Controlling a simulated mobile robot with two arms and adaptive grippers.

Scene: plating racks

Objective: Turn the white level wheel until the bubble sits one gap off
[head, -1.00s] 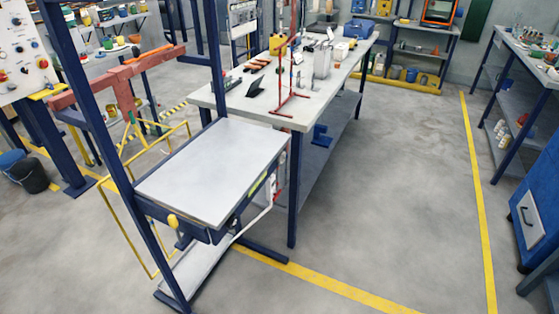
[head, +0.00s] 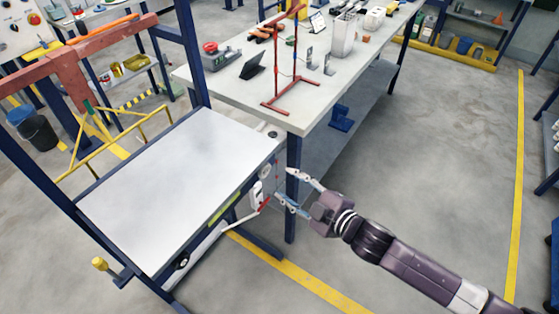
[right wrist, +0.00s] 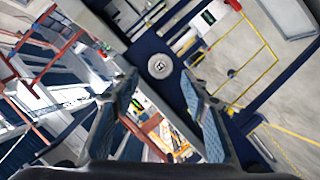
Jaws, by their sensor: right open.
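The white level wheel (head: 265,171) is a small pale disc on the blue side of the lift table, near its right corner. In the right wrist view the wheel (right wrist: 160,66) is face-on, ahead of and between my fingertips. My right gripper (head: 284,184) is open and empty, just right of the wheel and apart from it; its spread fingers also show in the right wrist view (right wrist: 160,86). A yellow-green strip (head: 225,208), perhaps the level vial, lies along the same side; its bubble is too small to make out. My left gripper is not in view.
A white box with a red-tipped lever (head: 257,194) sits just below the wheel. The workbench (head: 225,90) and its blue leg (head: 291,215) stand close behind my fingers. A yellow knob (head: 99,264) is at the table's front left. The floor at right is clear.

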